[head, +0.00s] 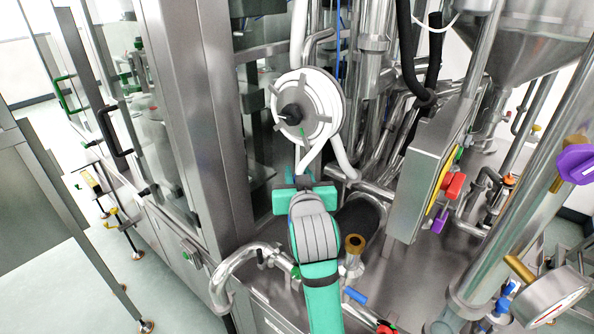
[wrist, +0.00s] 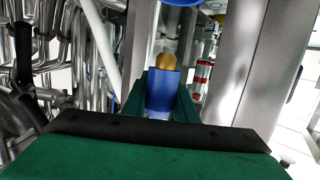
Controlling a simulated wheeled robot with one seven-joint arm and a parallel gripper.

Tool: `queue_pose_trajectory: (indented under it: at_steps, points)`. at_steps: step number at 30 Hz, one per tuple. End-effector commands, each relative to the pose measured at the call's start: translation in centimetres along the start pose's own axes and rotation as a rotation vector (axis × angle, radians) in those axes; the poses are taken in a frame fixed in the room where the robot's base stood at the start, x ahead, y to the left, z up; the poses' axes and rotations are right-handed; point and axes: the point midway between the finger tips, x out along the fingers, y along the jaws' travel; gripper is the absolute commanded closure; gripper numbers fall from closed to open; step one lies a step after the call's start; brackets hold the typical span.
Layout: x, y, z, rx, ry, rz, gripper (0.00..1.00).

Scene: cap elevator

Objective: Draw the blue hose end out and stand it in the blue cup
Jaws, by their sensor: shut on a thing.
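My gripper (head: 303,190) is in the middle of the head view, in front of the machine and below the white hose reel. In the wrist view its two green fingers (wrist: 163,98) are shut on the blue hose end (wrist: 160,90), which has a rounded brass tip pointing away from the palm. The hose end is hidden by my gripper in the head view. A blue rounded thing (wrist: 180,2) is cut off at the top edge of the wrist view; I cannot tell if it is the blue cup. No blue cup is clear in the head view.
The hose reel (head: 307,108) carries white hose that runs down behind my gripper. A steel control box (head: 425,180) stands to the right and a steel post (head: 200,110) to the left. A brass-topped fitting (head: 354,243) and bent pipes crowd the lower middle.

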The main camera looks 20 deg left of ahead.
Motion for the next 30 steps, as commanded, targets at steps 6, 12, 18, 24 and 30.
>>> queue_pose_trajectory:
  at_steps: [6, 12, 18, 24, 30]
  points:
    - [0.4, -0.2, 2.0, 0.0, -0.001, -0.002, 1.0]
    - [0.8, -0.1, 3.6, 0.001, -0.002, -0.002, 1.0]
    - [1.1, -0.1, 5.3, 0.0, -0.002, -0.002, 1.0]
    - [1.4, -0.1, 6.6, 0.0, -0.001, -0.002, 1.0]
    - [1.5, -0.1, 7.3, -0.001, 0.0, -0.002, 1.0]
